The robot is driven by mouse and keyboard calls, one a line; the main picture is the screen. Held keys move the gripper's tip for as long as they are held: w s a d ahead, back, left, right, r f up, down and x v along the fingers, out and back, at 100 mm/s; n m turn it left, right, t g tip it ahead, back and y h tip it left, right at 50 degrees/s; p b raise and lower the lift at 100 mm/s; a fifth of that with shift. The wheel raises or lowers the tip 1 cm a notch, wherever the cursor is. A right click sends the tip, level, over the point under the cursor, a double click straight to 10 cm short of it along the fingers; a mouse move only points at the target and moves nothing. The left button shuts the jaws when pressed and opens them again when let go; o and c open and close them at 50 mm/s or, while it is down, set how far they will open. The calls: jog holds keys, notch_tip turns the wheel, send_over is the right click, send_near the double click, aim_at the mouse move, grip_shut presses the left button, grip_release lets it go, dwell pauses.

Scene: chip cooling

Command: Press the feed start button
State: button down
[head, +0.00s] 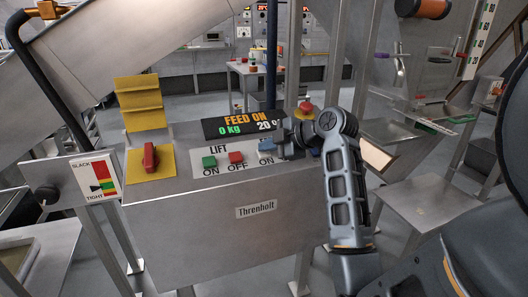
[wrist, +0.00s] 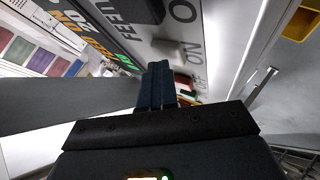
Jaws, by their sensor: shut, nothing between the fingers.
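The grey control panel (head: 225,215) stands in front of me. The display (head: 243,124) reads FEED ON, 0 kg and 20. In the wrist view my shut fingers (wrist: 157,85) point at the panel, where FEED lettering shows. Whether they touch a button cannot be told.
A red mushroom button (head: 305,108) stands behind my gripper. A red switch (head: 150,156) on a yellow plate is at the panel's left. A slack/tight gauge (head: 97,180) is farther left. A metal post (head: 327,85) rises close behind my arm.

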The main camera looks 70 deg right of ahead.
jog(key=shift+s+a+r+p, duration=0.15)
jog(key=shift+a+r+p, duration=0.05)
jog(key=shift+r+p, duration=0.65)
jog(key=r+p, duration=0.2)
jog(key=r, duration=0.1)
jog(key=s+a+r+p, duration=0.1)
jog(key=p, duration=0.1)
jog(key=shift+a+r, duration=0.1)
jog(key=shift+r, duration=0.3)
dwell(0.7)
